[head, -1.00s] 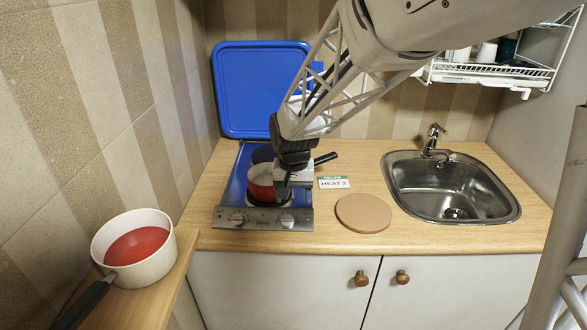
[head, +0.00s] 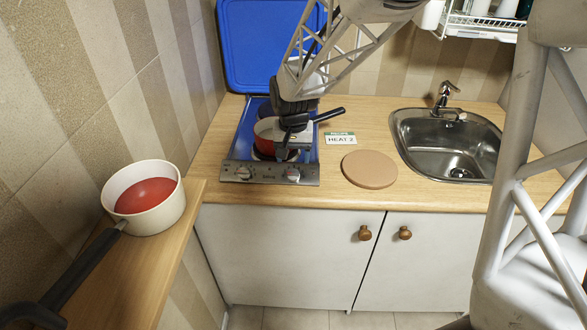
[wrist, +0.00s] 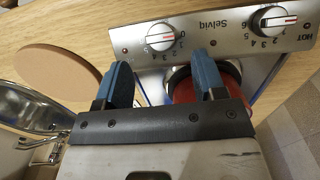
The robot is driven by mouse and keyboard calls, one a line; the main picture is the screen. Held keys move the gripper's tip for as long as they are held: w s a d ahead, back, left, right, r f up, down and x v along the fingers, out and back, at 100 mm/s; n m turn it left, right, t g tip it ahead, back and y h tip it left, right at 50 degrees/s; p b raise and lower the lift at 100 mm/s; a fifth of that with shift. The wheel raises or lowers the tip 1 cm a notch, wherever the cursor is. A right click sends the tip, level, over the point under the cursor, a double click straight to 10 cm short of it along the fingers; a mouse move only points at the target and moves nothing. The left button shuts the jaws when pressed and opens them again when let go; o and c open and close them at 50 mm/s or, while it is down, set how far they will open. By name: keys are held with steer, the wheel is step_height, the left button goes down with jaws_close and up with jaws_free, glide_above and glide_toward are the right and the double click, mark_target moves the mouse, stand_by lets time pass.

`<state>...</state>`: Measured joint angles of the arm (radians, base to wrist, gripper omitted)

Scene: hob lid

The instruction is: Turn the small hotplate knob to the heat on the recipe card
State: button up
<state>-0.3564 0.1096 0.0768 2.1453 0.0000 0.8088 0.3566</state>
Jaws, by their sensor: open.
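The hob's steel front panel (head: 268,174) carries two knobs. The left knob (head: 242,172) and the right knob (head: 293,175) show in the head view. In the wrist view, which is turned round, the right knob (wrist: 160,37) is near the fingers and the left knob (wrist: 273,20) is farther right. Labels do not show which plate each serves. My gripper (head: 285,150) is open just behind the right knob; its blue fingers (wrist: 162,70) are apart with nothing between them. The recipe card (head: 341,138) reads HEAT 2. The exact knob settings are too small to tell.
A red pan (head: 266,130) with a black handle stands on the hob, partly hidden by my gripper. The blue lid (head: 262,50) is raised behind. A round board (head: 369,169) and sink (head: 440,145) are right; a white pot (head: 145,207) is left.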

mark_target(294, 173)
steer(key=shift+f, duration=2.95)
steer(key=c, duration=0.9)
steer(key=shift+m, duration=0.3)
steer(key=m+y, duration=0.1)
steer(key=m, duration=0.1)
steer(key=m+y, duration=0.1)
steer(key=m, duration=0.1)
steer(key=shift+s+d+m+t+y, duration=0.1)
steer(key=shift+d+m+t+y, duration=0.05)
steer(key=shift+m+t+y, duration=0.2)
steer(key=m+t+y, duration=0.1)
steer(key=m, duration=0.1)
steer(key=m+y, duration=0.1)
steer(key=m, duration=0.2)
steer(key=shift+d+t, duration=0.1)
steer(key=shift+t, duration=0.25)
steer(key=shift+m+y, duration=0.25)
